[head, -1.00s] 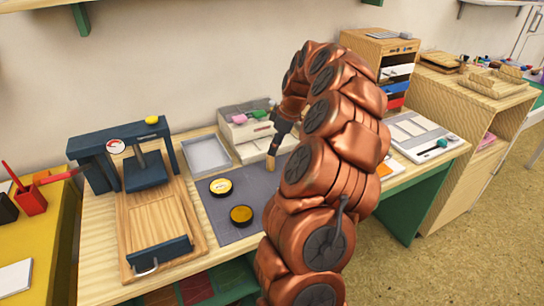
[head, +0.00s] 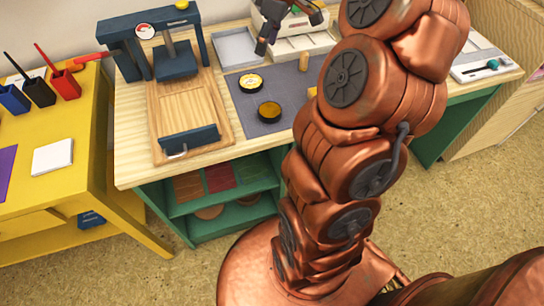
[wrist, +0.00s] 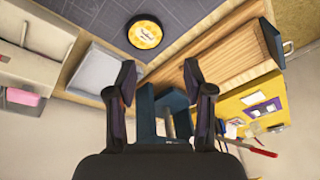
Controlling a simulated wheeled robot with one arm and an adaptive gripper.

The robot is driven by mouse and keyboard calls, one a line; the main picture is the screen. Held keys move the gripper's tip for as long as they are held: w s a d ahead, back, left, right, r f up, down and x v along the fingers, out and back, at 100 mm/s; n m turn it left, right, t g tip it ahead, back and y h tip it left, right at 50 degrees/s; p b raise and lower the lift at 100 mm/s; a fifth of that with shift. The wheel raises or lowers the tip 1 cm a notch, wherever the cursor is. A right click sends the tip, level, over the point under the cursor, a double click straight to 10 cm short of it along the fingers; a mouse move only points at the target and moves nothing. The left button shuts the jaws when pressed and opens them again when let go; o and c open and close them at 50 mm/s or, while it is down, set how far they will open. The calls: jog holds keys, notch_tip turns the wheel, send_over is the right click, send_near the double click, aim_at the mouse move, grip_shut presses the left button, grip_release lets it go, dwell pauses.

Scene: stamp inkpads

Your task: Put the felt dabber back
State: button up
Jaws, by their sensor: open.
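A short, light wooden cylinder (head: 304,62), which looks like the felt dabber, stands upright on the dark grey mat (head: 288,122) near its back right. Two round ink tins are on the mat. One (head: 251,83) has a yellow label and also shows in the wrist view (wrist: 146,33); the other (head: 269,110) is dark-rimmed with a brownish top. My gripper (head: 288,28) is open and empty, above and left of the cylinder, over the back of the table. In the wrist view its fingers (wrist: 159,80) are spread wide with nothing between them. The cylinder is not visible there.
A grey tray (head: 235,48) and a pale box with slots (head: 300,45) stand behind the mat. A blue press with a wooden board (head: 185,105) is to the left. A yellow table (head: 65,125) holds pen cups. My arm covers the table's right part.

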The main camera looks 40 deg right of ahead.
jog(key=s+a+f+m+g, duration=0.1)
jog(key=s+a, duration=0.5)
jog(key=a, duration=0.3)
jog(key=s+a+g, duration=0.1)
jog(key=s+a, duration=0.5)
jog(key=a, duration=0.2)
jog(key=s+a+f+m+g+h, duration=0.1)
jog(key=s+a+f+m, duration=0.1)
jog(key=s, duration=0.6)
jog(key=s+a+f+m+g+h, duration=0.1)
jog(key=s+f, duration=0.3)
jog(key=s, duration=0.4)
jog(key=shift+s+a+m+g, duration=0.3)
jog(key=shift+s+a+m, duration=0.1)
jog(key=shift+a+m, duration=0.35)
jog(key=shift+d, duration=0.1)
jog(key=s+p+v, duration=0.3)
jog(key=p+v, duration=0.9)
jog(key=v, duration=0.1)
jog(key=shift+w+r+t+p, duration=0.3)
jog(key=shift+w+r+t, duration=0.05)
jog(key=shift+w+t, duration=0.05)
